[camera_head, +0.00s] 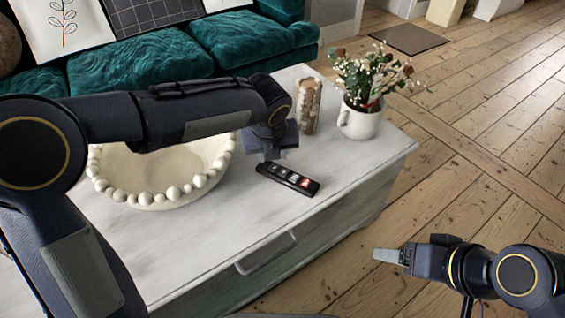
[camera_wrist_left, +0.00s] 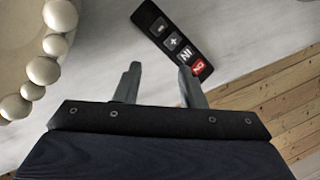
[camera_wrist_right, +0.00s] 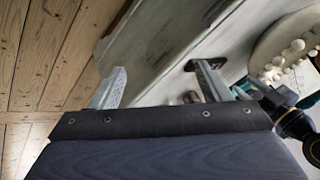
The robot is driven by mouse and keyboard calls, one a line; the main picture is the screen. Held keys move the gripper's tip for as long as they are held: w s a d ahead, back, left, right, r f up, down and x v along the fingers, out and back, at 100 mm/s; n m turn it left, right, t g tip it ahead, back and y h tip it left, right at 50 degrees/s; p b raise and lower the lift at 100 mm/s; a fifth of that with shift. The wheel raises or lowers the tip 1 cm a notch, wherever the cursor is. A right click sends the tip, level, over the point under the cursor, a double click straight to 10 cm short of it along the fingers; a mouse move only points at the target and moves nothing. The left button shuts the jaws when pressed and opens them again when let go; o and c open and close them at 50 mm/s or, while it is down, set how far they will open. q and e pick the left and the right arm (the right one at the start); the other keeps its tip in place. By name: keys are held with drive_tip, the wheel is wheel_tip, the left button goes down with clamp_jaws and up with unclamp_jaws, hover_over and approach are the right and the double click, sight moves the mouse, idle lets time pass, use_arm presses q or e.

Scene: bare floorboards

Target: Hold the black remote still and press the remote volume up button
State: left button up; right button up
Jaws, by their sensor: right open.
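The black remote (camera_head: 287,179) lies flat on the white-grey table top (camera_head: 330,150). In the left wrist view, the remote (camera_wrist_left: 160,24) shows a minus button, a plus button (camera_wrist_left: 174,41), another white-marked button and a red one. My left gripper (camera_head: 270,154) is above the table just behind the remote. In its wrist view the fingers (camera_wrist_left: 160,78) are apart and empty; the right-hand fingertip appears close to the remote's red-button end. My right gripper (camera_head: 386,255) is out over the floor, right of the table's front. Its fingers (camera_wrist_right: 160,84) are apart and empty.
A cream bowl with a beaded rim (camera_head: 160,196) stands left of the remote, under my left arm. A patterned cylinder (camera_head: 307,105) and a white flower pot (camera_head: 360,122) stand behind it. A drawer handle (camera_head: 266,254) sticks out in front. A teal sofa (camera_head: 140,64) stands behind.

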drive_tip(key=w+d+f+n+t+h, duration=0.1)
drive_tip(key=w+d+n+t+h, duration=0.15)
drive_tip(key=w, duration=0.65)
drive_tip(key=w+d+f+n+t+h, duration=0.15)
drive_tip(key=w+d, duration=0.25)
drive_tip(key=w, duration=0.5)
drive_tip(key=n+g+y, duration=0.3)
drive_tip(key=n+y, duration=0.6)
drive_tip(key=y, duration=0.3)
approach(309, 184)
drive_tip(key=shift+x, duration=1.2)
drive_tip(key=shift+a+f+n, duration=0.15)
drive_tip(key=shift+a+n, duration=0.15)
use_arm(q)
drive_tip(key=shift+w+d+f+m, duration=0.2)
drive_tip(key=shift+d+f+m, duration=0.15)
drive_tip(key=shift+d+m, duration=0.3)
drive_tip(key=shift+w+d+f+m, duration=0.2)
drive_tip(key=shift+d+f+m, duration=0.15)
drive_tip(key=shift+d+m, duration=0.25)
use_arm(e)
drive_tip(key=shift+x, duration=3.6)
drive_tip(key=shift+w, duration=0.15)
